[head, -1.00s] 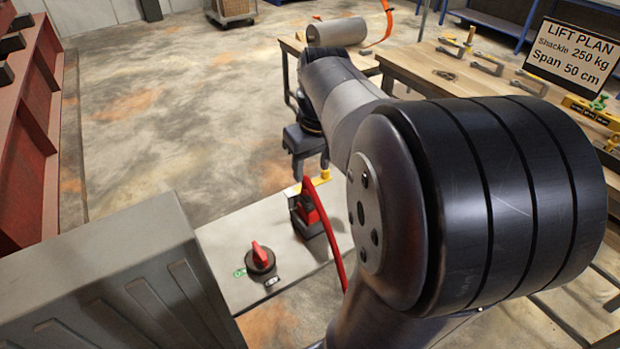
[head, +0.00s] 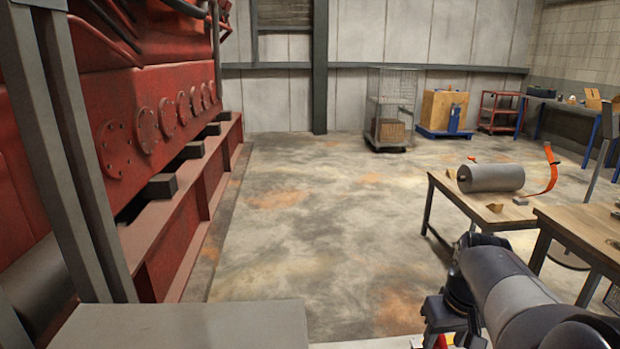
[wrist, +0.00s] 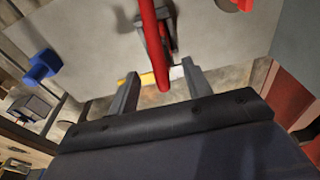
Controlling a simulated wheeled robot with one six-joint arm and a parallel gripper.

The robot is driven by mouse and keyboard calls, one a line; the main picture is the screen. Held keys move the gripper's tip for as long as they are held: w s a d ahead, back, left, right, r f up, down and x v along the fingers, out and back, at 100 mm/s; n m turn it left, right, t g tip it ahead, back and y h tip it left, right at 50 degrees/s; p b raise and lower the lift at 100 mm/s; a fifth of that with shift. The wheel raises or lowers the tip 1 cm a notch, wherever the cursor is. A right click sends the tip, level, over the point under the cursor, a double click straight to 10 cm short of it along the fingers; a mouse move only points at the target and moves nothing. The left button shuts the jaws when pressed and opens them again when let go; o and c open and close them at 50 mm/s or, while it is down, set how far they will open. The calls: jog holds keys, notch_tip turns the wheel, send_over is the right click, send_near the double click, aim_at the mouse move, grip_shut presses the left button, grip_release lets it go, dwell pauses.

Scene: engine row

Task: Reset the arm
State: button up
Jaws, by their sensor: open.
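My gripper (wrist: 160,70) is open, with its two grey fingers apart in the wrist view. A long red lever (wrist: 154,40) crosses the picture between the fingers. I cannot tell whether the lever lies between them or beyond them, but the fingers are not closed on it. A pale grey panel (wrist: 85,38) lies behind the lever. Part of a red knob (wrist: 236,4) shows at the top edge. In the head view my arm reaches in from the lower right, and its far end is low beside the workbench.
A wooden bench (head: 450,192) with a grey roll (head: 490,177) and an orange strap (head: 551,170) stands at the right. A red engine block (head: 150,85) lines the left. A grey box top (head: 190,325) is in front. The middle floor is clear.

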jog(key=f, duration=0.3)
jog(key=w+f, duration=0.1)
jog(key=f, duration=0.1)
jog(key=shift+f, duration=0.35)
jog(key=shift+r, duration=1.55)
jog(key=shift+s+r, duration=0.1)
